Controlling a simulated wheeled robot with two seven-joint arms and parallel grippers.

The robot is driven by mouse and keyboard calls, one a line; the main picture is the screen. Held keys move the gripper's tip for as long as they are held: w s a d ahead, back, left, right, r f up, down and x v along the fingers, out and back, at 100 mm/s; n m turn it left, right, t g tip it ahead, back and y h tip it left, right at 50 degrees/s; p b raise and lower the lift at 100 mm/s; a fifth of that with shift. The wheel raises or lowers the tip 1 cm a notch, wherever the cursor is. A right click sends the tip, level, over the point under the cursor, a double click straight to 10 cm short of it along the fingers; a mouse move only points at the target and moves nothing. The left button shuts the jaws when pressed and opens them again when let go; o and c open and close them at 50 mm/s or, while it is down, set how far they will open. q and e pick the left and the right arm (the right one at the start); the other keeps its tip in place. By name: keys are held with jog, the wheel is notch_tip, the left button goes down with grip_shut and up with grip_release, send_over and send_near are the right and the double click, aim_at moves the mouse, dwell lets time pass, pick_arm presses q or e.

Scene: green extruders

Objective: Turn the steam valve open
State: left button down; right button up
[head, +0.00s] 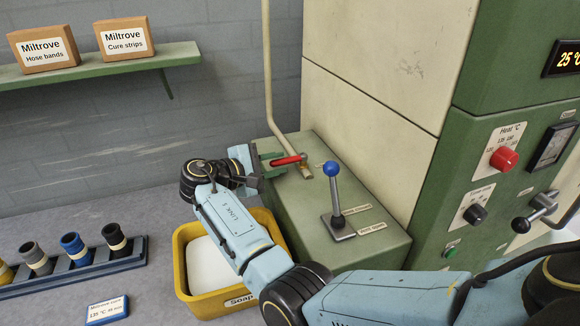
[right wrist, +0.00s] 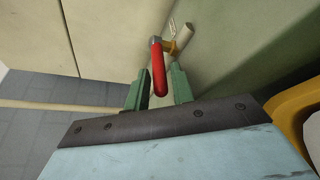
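The steam valve has a red lever handle (head: 287,161) on a brass fitting (head: 306,171), at the foot of a pale pipe (head: 268,75) on top of the green box (head: 310,242). The handle points left, across the pipe's line. My right gripper (head: 272,161) is at the handle's free end. In the right wrist view the red handle (right wrist: 158,68) reaches down between the two green fingers (right wrist: 160,92), which stand apart with gaps beside it. The brass fitting shows beyond the fingers (right wrist: 181,38). My left gripper is out of view.
A blue-knobbed lever (head: 331,169) stands upright on the box, right of the valve. A yellow tub (head: 184,262) sits below my right arm. A rack of hose pieces (head: 75,268) is at left, and a green control cabinet (head: 445,195) at right.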

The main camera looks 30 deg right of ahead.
aim_at(288, 161)
jog(key=shift+b+x, duration=0.3)
jog(key=shift+x, duration=1)
grip_shut()
